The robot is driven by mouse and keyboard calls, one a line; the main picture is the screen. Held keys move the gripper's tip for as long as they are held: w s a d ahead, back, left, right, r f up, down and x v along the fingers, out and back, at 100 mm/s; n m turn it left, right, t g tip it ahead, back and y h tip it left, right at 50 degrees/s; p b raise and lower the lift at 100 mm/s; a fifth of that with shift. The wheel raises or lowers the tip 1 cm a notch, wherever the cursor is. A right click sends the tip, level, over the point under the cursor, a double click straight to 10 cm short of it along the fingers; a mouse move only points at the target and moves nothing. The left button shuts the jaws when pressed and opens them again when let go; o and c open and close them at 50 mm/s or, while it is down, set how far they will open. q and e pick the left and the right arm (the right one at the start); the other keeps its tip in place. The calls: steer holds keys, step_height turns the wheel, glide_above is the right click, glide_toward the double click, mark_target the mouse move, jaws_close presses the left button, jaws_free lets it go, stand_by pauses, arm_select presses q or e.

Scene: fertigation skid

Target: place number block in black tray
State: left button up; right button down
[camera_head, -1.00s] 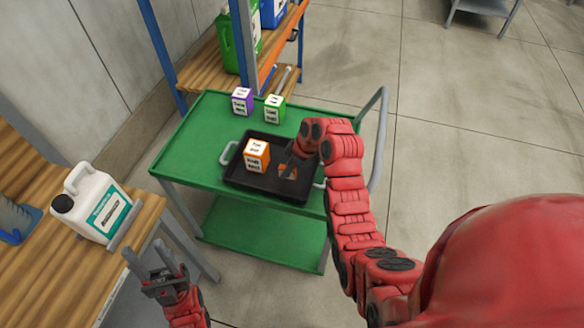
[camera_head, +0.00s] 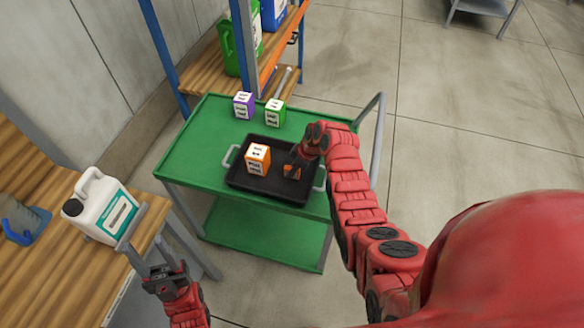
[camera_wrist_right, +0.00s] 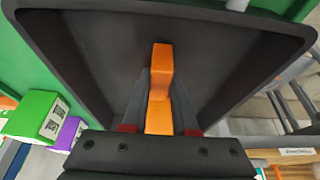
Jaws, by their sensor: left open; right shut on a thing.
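The black tray (camera_head: 238,180) lies on the green cart, and its inner wall fills much of the right wrist view (camera_wrist_right: 85,70). My right gripper (camera_head: 294,165) is inside the right part of the tray. In the right wrist view its fingers (camera_wrist_right: 160,105) are shut on the orange number block (camera_wrist_right: 160,62). My left gripper (camera_head: 150,250) is open and empty beside the wooden bench, away from the tray.
An orange-and-white labelled box (camera_head: 257,160) stands in the tray's left part. A purple box (camera_head: 244,105) and a green box (camera_head: 275,113) stand behind the tray on the green cart (camera_head: 195,150). A white jug (camera_head: 100,208) stands on the wooden bench (camera_head: 60,270) at left.

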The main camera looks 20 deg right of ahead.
steer(key=shift+f, duration=0.1)
steer(key=c, duration=0.7)
jaws_free()
